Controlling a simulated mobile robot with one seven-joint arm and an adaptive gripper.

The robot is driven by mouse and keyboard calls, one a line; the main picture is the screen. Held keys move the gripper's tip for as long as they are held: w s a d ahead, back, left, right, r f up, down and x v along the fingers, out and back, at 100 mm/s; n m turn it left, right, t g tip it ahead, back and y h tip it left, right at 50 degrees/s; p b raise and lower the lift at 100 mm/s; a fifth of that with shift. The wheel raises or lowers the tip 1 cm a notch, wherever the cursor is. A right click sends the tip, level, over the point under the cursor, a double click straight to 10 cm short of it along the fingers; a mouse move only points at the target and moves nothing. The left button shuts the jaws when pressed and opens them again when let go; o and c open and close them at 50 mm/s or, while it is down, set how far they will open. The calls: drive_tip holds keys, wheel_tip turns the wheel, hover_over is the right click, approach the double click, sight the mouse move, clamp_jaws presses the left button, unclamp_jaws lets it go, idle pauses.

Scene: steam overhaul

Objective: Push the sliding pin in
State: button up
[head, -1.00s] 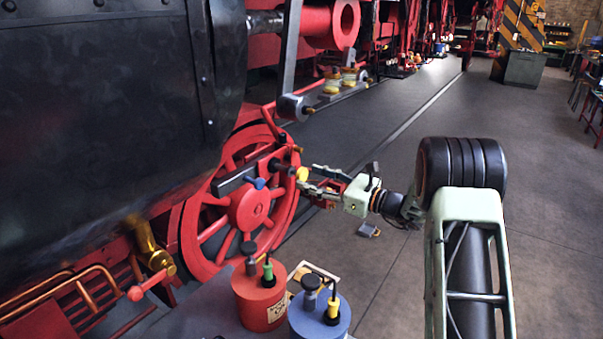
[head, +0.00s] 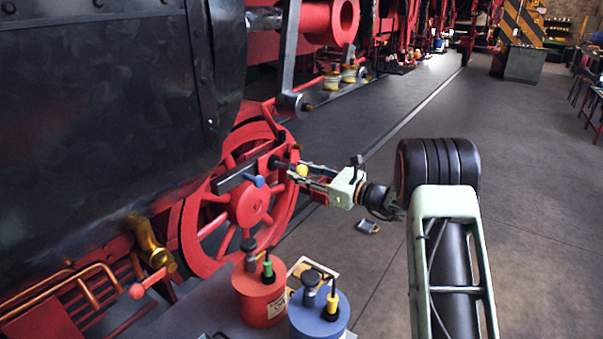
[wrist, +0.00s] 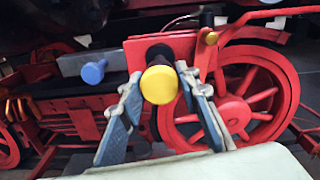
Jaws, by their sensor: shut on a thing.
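The sliding pin shows as a yellow round head (wrist: 159,84) on a black shaft, sticking out of a red block (wrist: 180,44) in the wrist view. In the head view the yellow head (head: 302,170) is at the wheel's right side. My gripper (wrist: 160,78) has one finger on each side of the yellow head and is shut on it. In the head view my gripper (head: 301,174) reaches the pin from the right. The finger contact faces are partly hidden by the head.
A blue knob (head: 257,181) on a dark bar is left of the pin, in front of the red spoked wheel (head: 215,225). A red canister (head: 262,295) and a blue canister (head: 319,316) stand in front. Open floor (head: 400,270) lies to the right.

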sight(291, 169)
clamp_jaws()
drive_tip(key=shift+w+a+b, duration=0.15)
drive_tip(key=shift+a+b, duration=0.1)
drive_tip(key=shift+b, duration=0.1)
drive_tip(key=b+x, duration=0.2)
drive_tip(key=x, duration=0.2)
drive_tip(key=shift+f, duration=0.1)
drive_tip(key=shift+w+a, duration=0.15)
drive_tip(key=shift+a, duration=0.1)
drive_tip(key=shift+r, duration=0.3)
drive_tip(key=o, duration=0.7)
unclamp_jaws()
drive_tip(key=o, duration=0.5)
drive_tip(key=shift+w+a+f, duration=0.1)
drive_tip(key=shift+a+f, duration=0.05)
drive_tip(key=shift+a, duration=0.05)
drive_tip(key=shift+d, duration=0.1)
